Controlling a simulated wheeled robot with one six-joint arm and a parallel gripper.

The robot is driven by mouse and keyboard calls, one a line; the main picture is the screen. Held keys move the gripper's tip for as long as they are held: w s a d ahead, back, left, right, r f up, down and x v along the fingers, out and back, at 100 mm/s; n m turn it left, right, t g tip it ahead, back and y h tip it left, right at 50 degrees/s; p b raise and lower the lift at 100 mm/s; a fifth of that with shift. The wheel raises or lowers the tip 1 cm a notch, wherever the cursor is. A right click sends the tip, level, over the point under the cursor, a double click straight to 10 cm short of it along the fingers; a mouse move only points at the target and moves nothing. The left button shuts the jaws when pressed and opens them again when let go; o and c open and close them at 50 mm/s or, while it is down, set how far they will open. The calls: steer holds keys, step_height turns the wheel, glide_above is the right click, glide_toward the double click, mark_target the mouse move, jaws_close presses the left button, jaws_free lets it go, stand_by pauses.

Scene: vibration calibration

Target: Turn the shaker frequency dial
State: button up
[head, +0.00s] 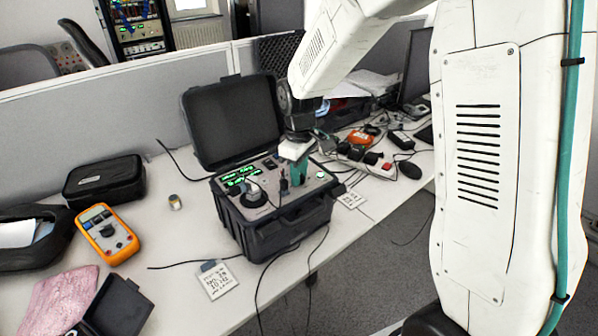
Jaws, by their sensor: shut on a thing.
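The shaker unit (262,228) is an open black case on the table with its lid raised. Its grey panel carries a green-lit display (238,177), a round silver-and-black fitting (253,194) at the left and a black plug (283,186) near the middle. My gripper (297,182), with teal fingers, reaches down onto the right part of the panel. It is shut on the frequency dial, which the fingers hide. I cannot see the dial's marking or angle.
An orange multimeter (106,231), a black pouch (104,180) and a small jar (175,202) stand left of the case. Handwritten cards (216,281) and loose cables lie in front. Black adapters and an orange item (360,138) crowd the table at right.

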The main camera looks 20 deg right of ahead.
steer(key=m, duration=0.5)
steer(key=shift+m, duration=0.3)
steer(key=m, duration=0.4)
steer(key=shift+w+m, duration=0.1)
steer(key=shift+m, duration=0.3)
steer(key=shift+r, duration=0.1)
steer(key=o, duration=1)
step_height(320, 180, up, 8)
steer(key=shift+f, duration=0.1)
